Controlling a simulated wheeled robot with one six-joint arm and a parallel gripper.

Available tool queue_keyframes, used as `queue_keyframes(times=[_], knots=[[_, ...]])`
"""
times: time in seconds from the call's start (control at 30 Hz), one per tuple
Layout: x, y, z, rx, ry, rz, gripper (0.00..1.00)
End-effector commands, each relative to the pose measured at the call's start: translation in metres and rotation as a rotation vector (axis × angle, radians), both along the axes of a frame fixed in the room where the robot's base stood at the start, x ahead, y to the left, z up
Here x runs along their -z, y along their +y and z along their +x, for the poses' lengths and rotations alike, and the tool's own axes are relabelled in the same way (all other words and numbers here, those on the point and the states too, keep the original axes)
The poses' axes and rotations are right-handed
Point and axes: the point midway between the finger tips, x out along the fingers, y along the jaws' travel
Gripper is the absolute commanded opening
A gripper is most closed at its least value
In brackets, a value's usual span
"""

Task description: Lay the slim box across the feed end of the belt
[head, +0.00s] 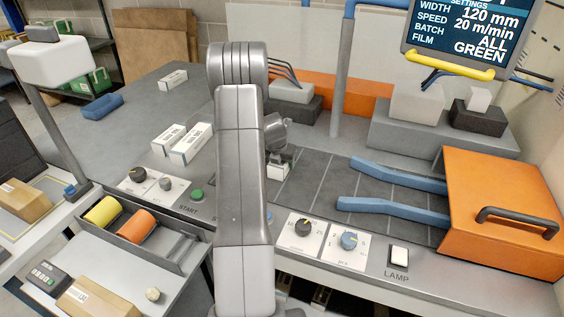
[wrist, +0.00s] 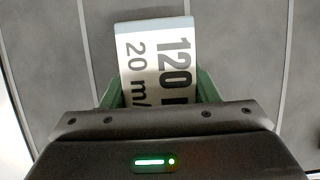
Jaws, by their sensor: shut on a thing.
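My gripper (head: 277,152) is partly behind my own arm in the head view. In the wrist view its two green fingers (wrist: 159,88) are shut on the slim box (wrist: 158,62), one on each side. The box is white with a pale blue end band and prints reading "120" and "20 m/". In the head view a small part of the slim box (head: 279,172) shows below the gripper, over the left end of the dark grey belt (head: 325,188). The belt with its pale cross lines also fills the wrist view behind the box. Whether the box touches the belt I cannot tell.
Blue guide rails (head: 395,207) lead to an orange housing (head: 497,205) at the belt's right. White boxes (head: 190,143) lie on the grey table to the left. Knob panels (head: 325,243) stand in front. A screen (head: 482,35) hangs at upper right, reading 120 mm.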

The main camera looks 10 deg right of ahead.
Motion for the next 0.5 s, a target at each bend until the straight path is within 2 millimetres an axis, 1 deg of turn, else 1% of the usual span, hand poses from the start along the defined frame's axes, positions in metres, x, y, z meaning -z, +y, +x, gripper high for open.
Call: queue_keyframes(times=[0.1, 0.13, 0.23, 0.5], knots=[[0.0031, 0.0001, 0.0003, 0.000, 0.000, 0.000, 0.24], [0.0037, 0.0001, 0.0001, 0.000, 0.000, 0.000, 0.56], [0.0029, 0.0000, 0.0000, 0.000, 0.000, 0.000, 0.76], [0.0024, 0.0000, 0.0000, 0.000, 0.000, 0.000, 0.76]])
